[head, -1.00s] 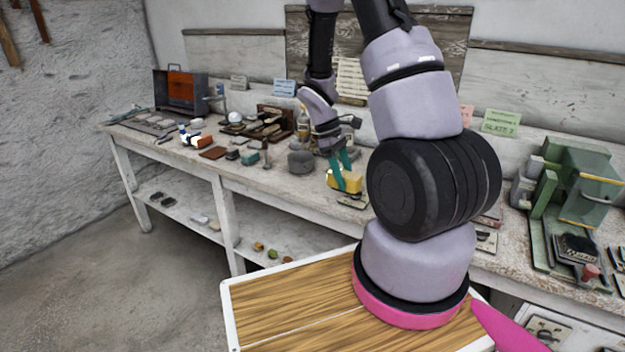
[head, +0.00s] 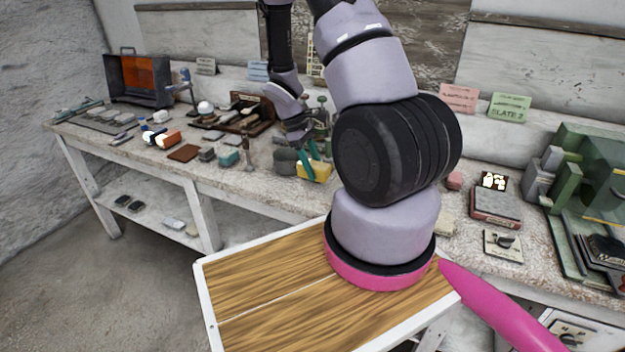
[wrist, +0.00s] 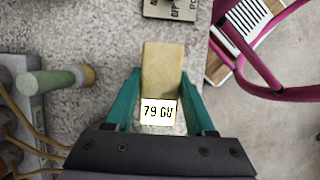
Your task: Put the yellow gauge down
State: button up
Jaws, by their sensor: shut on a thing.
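The yellow gauge (head: 318,172) is a small block over the front part of the workbench (head: 262,188), just right of a grey pot. My gripper (head: 312,158) has teal fingers and is shut on the gauge. In the wrist view the gauge (wrist: 162,68) lies between the two fingers (wrist: 160,105), with a lit display reading "79 GU" at its near end. Speckled bench top shows around it. I cannot tell whether its underside touches the bench. My arm hides the bench to the right of the gauge in the head view.
The grey pot (head: 286,161) stands close left of the gauge. A green-ended rod (wrist: 58,82) lies left in the wrist view, and a dark lettered plate (wrist: 172,8) lies beyond the gauge. A green machine (head: 590,190) stands at the right. The bench's front edge is near.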

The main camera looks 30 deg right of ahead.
jog(key=shift+f, duration=2.2)
jog(key=o, duration=1.2)
jog(key=shift+f, duration=0.15)
jog(key=a+r+m+t+y, duration=0.1)
jog(key=a+r+m+t, duration=0.15)
jog(key=r, duration=1.25)
jog(key=a+r+m+t+y, duration=0.1)
jog(key=a+r+m+t, duration=0.2)
jog(key=r, duration=1.2)
jog(key=s+a+r+m+t+y, duration=0.1)
jog(key=s+a+r+m+t, duration=0.1)
jog(key=s+r, duration=0.4)
jog(key=s+a+r+m+t+y, duration=0.1)
jog(key=s+a+r+m+t, duration=0.2)
jog(key=s+r, duration=0.3)
notch_tip(320, 180, up, 3)
jog(key=shift+s+a+f+m+y, duration=0.2)
jog(key=shift+a+m+y, duration=0.2)
jog(key=shift+m, duration=0.25)
